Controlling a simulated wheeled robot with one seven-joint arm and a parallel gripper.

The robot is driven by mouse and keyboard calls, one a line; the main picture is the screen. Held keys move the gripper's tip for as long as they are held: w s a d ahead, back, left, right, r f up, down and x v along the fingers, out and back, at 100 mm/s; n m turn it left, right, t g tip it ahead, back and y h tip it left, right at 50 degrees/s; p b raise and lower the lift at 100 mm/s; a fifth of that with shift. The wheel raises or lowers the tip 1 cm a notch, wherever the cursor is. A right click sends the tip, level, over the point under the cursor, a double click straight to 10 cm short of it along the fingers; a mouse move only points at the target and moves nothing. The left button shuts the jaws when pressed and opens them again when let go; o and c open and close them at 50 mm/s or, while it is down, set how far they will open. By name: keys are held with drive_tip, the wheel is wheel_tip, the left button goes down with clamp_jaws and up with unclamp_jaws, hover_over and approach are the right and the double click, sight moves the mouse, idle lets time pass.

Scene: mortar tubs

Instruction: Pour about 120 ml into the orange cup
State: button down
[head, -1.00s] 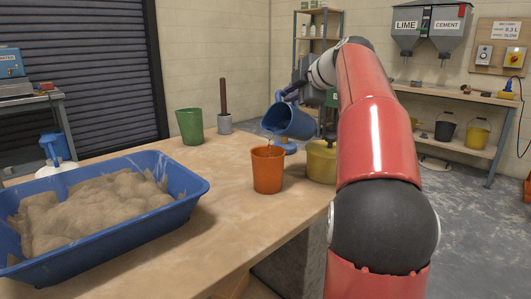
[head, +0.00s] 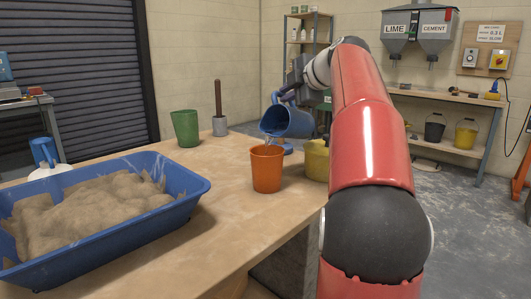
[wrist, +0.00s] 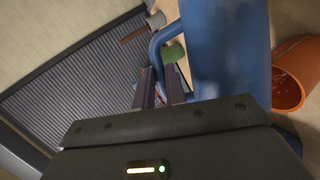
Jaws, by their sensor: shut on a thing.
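My gripper (wrist: 160,88) is shut on the handle of a blue jug (head: 290,121) and holds it above the table. The jug is tilted with its mouth down and left, over the orange cup (head: 266,170). A faint pale streak of liquid shows under its lip, above the cup. The orange cup stands upright on the table, apart from the jug. In the wrist view the jug (wrist: 225,45) fills the middle and the orange cup (wrist: 290,88) is at the right, with light specks inside. The cup's liquid level is hidden.
A blue tub (head: 150,229) of mortar fills the table's left front. A green cup (head: 186,128) and a grey pot with a brown stick (head: 219,125) stand behind. A yellow container (head: 316,162) is close right of the orange cup, partly behind my arm. Bare table (head: 215,205) lies between tub and cup.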

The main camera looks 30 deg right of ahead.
drive_tip(key=shift+s+a+r+n+b, duration=0.15)
drive_tip(key=shift+a+r+n+b, duration=0.2)
drive_tip(key=shift+b, duration=0.35)
idle(0.3)
